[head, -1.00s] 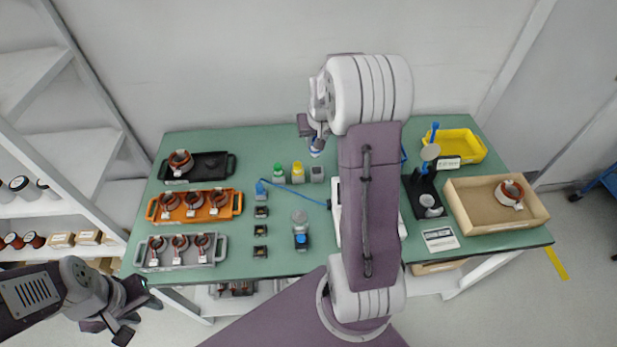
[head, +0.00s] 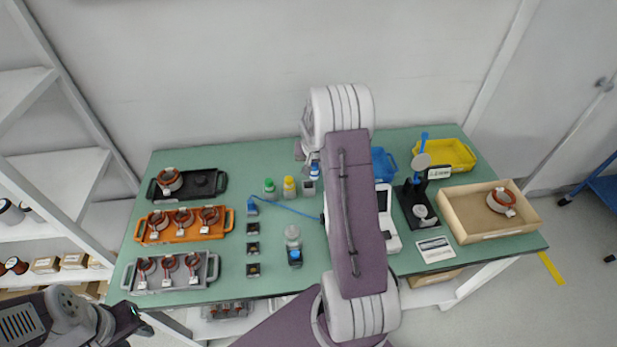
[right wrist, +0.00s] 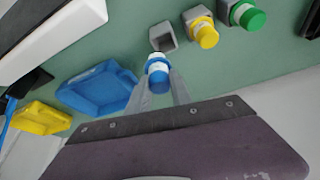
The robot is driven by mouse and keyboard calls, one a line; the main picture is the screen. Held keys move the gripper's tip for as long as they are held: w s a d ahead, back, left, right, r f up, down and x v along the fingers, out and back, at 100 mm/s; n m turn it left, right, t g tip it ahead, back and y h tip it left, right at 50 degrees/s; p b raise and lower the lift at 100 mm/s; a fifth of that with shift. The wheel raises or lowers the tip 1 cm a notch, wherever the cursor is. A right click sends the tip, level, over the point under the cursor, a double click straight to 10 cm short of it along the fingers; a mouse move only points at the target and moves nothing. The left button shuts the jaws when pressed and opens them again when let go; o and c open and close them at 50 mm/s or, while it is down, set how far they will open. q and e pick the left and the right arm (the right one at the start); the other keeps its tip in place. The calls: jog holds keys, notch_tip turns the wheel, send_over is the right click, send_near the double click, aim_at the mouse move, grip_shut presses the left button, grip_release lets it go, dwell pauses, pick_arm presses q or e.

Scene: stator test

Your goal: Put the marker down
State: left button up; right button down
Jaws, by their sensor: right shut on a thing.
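The blue-capped marker (right wrist: 158,72) is held between the fingertips of my right gripper (right wrist: 160,84) in the right wrist view. In the head view the marker (head: 315,171) shows beside my right arm, close to the grey square holder (head: 308,188). That holder (right wrist: 163,37) looks empty in the right wrist view, and the marker appears apart from it. A yellow marker (right wrist: 203,33) and a green marker (right wrist: 246,15) stand in holders alongside. My left gripper (head: 132,322) is low at the left, off the table; its jaw opening is unclear.
A blue tray (right wrist: 100,88) lies beside the marker, with a yellow bin (head: 444,155) farther right. A white device (head: 388,222) is partly hidden by my right arm. Trays with copper-wound stators (head: 186,226) fill the table's left side.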

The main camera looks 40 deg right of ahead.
jog(key=shift+w+a+f, duration=0.55)
jog(key=shift+a, duration=0.2)
notch_tip(320, 180, down, 4)
jog(key=shift+s+r+b, duration=0.1)
jog(key=shift+b, duration=0.2)
jog(key=shift+f, duration=0.3)
jog(key=shift+f+b, duration=0.25)
jog(key=shift+b, duration=0.25)
jog(key=c, duration=1.1)
grip_release()
jog(key=shift+c, duration=0.2)
jog(key=shift+r, duration=0.1)
